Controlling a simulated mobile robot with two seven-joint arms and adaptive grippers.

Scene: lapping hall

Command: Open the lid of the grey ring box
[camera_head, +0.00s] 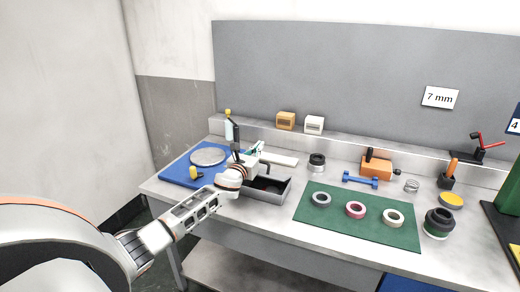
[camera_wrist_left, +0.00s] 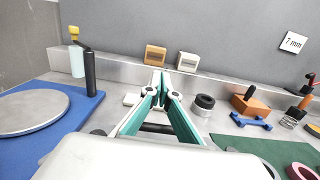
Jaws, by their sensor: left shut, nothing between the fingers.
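The grey ring box (camera_head: 281,195) stands on the bench, right of the blue mat. Its top shows open, with a dark inside. A pale flat panel (camera_head: 284,159) shows behind it; it looks like the lid, but how it joins the box is hidden by my gripper. My left gripper (camera_head: 258,149) is above the box's back left part, its fingers pointing to the back. In the wrist view the green-lined fingers (camera_wrist_left: 163,80) meet at their tips with nothing between them. They cover most of the box there. My right gripper is not in view.
A blue mat (camera_head: 174,177) with a round grey plate (camera_head: 208,157) and a bottle is at left. A green mat (camera_head: 333,224) with three rings lies at right. An orange block (camera_head: 376,167) and blue dumbbell-shaped piece (camera_head: 360,180) lie behind it. Two small blocks stand on the back ledge.

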